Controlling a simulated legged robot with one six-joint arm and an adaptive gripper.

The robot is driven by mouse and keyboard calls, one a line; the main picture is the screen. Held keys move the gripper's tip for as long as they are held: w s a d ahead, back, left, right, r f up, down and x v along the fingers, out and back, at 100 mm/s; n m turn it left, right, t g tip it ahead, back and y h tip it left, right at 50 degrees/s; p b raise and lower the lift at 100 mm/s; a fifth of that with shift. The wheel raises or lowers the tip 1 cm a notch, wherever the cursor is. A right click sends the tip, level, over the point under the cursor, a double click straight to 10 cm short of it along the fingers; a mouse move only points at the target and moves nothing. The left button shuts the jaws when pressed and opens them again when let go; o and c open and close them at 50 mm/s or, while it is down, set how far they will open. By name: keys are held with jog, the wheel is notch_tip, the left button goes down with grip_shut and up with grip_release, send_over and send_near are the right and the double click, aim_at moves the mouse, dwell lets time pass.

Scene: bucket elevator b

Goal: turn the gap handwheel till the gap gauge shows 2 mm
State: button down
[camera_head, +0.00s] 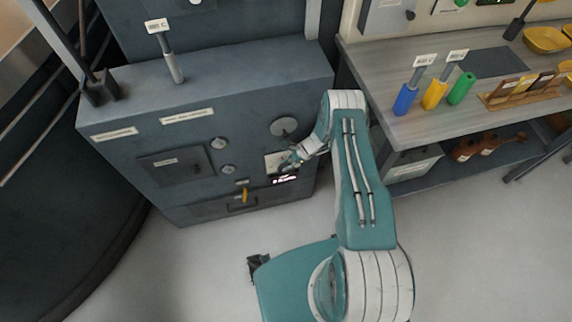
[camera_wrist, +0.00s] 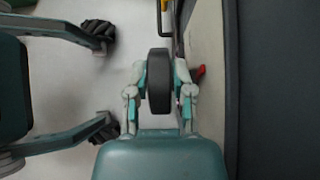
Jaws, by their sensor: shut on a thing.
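My gripper (camera_head: 293,160) is at the right part of the grey cabinet's front. In the wrist view my gripper (camera_wrist: 159,82) is shut on a dark, thick-rimmed handwheel (camera_wrist: 158,66), with one finger on each side of the rim. In the head view the handwheel is hard to make out behind the fingers. Just below the gripper, a small dark display (camera_head: 285,180) shows glowing pinkish characters, too small to read. I cannot tell whether it is the gap gauge or what gap it gives.
The grey cabinet (camera_head: 200,80) has a round disc (camera_head: 284,126) above my gripper and a yellow handle (camera_head: 245,194) to the lower left. A workbench (camera_head: 400,135) with blue, yellow and green cylinders stands at the right. The floor in front is clear.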

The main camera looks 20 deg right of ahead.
jog(key=shift+a+h, duration=0.3)
jog(key=shift+h, duration=1)
jog(key=c, duration=0.8)
grip_release()
jog(key=shift+w, duration=0.1)
jog(key=shift+o, duration=0.2)
jog(key=v, duration=0.2)
jog(key=shift+w+d+r, duration=0.1)
jog(key=shift+d+r, duration=0.15)
jog(key=shift+r, duration=0.1)
jog(key=d, duration=1.2)
